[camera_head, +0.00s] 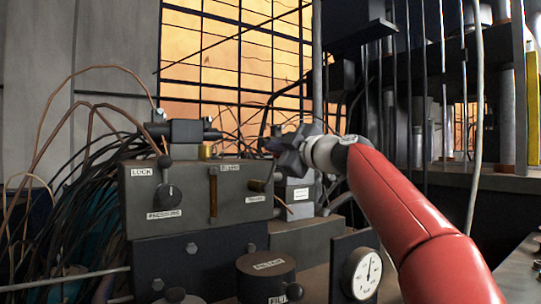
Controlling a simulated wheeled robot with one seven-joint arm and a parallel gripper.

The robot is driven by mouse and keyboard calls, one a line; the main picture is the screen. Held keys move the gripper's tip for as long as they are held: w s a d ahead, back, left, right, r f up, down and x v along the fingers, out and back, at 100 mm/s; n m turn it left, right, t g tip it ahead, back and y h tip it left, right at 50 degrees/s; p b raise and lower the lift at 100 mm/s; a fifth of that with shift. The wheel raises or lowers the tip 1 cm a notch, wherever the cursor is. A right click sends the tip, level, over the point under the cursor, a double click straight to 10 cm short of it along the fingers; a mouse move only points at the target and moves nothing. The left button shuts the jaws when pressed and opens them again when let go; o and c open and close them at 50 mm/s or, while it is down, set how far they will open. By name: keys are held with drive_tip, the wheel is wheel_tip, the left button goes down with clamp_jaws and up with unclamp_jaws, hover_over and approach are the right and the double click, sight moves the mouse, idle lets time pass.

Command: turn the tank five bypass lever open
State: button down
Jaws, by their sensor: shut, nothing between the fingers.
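My red arm reaches in from the lower right. My gripper (271,146) is dark and points left, just above the right end of a grey control box (150,188). It appears empty and shut. The box front has a dark round knob (168,197) under a LOCK label and above a PRESSURE label. A small ball-topped post (165,161) rises at the box's top edge. A narrow brass upright piece (213,192) sits right of the knob, with small labels beside it too blurred to read. I cannot tell which part is the tank five bypass lever.
A round gauge (362,273) and a dark labelled cylinder (266,275) stand in front. Black cables (88,185) crowd the left. A dark fitting (186,132) sits on the box. Pipes and a shelf (470,178) fill the right.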

drive_tip(key=w+d+f+m+t+h+b, duration=0.1)
drive_tip(key=w+d+f+m+b, duration=0.3)
drive_tip(key=m, duration=0.9)
drive_tip(key=shift+w+d+f+t+h+b, duration=0.3)
drive_tip(key=shift+d+f+t+h+b, duration=0.15)
drive_tip(key=shift+d+f+b, duration=1.1)
drive_tip(key=shift+a+f, duration=0.15)
drive_tip(key=shift+a, duration=0.05)
